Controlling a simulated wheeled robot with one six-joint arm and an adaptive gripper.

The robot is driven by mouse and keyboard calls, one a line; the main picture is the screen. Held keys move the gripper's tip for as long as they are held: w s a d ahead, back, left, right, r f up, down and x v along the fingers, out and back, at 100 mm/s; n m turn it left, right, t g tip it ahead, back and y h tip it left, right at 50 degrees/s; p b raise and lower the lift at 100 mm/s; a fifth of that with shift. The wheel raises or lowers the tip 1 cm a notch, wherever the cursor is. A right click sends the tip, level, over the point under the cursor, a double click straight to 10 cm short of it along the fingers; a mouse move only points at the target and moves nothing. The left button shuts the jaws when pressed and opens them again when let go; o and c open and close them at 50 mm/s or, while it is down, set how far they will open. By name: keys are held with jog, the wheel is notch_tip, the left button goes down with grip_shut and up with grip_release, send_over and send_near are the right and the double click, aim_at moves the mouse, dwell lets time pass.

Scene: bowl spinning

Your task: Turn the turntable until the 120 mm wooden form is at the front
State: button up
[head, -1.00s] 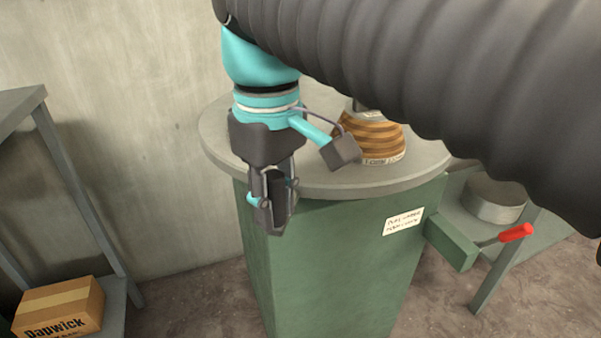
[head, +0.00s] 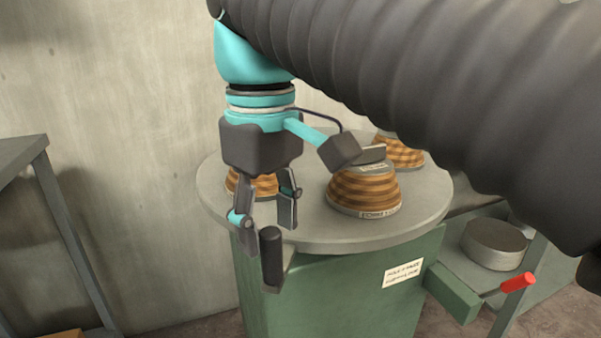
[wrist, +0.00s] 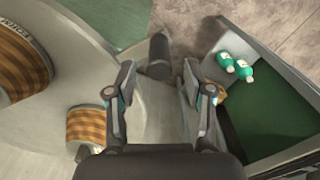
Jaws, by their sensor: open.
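The turntable (head: 425,212) is a round grey top on a green cabinet. A striped wooden form (head: 365,190) with a pale label stands on its near right part. A second form (head: 402,152) stands behind it, partly hidden by my arm. A third form (head: 243,187) is partly hidden behind my gripper. The labels are too small to read surely. A dark upright handle (head: 271,255) stands on a grey bracket at the turntable's near left edge. My gripper (head: 266,222) is open, empty and apart from the handle. In the wrist view the handle (wrist: 158,57) lies beyond the fingertips.
A round grey block (head: 494,243) lies on a shelf at the right. A grey table (head: 22,155) stands at the left. Green bottles (wrist: 235,66) show in the wrist view.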

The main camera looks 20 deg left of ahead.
jog(key=shift+r, duration=3.15)
jog(key=w+d+f+m+t+p, duration=0.1)
jog(key=w+d+f+m, duration=0.15)
jog(key=d, duration=0.25)
jog(key=w+d+f+m+t+y, duration=0.1)
jog(key=d+f+m, duration=0.1)
jog(key=d+f, duration=0.25)
jog(key=w+d+f+m+t+p, duration=0.1)
jog(key=w+d+f+m, duration=0.15)
jog(key=d, duration=0.35)
jog(key=s+d+f+m+t, duration=0.1)
jog(key=s+d+f+m, duration=0.1)
jog(key=d+f, duration=0.4)
jog(key=s+d+f+m+t+h+p, duration=0.1)
jog(key=s+d+f+m, duration=0.2)
jog(key=d+f, duration=0.4)
notch_tip(320, 180, down, 2)
jog(key=shift+f+m+t, duration=0.25)
jog(key=shift+m+t, duration=0.05)
jog(key=shift+m, duration=0.2)
jog(key=shift+c, duration=0.2)
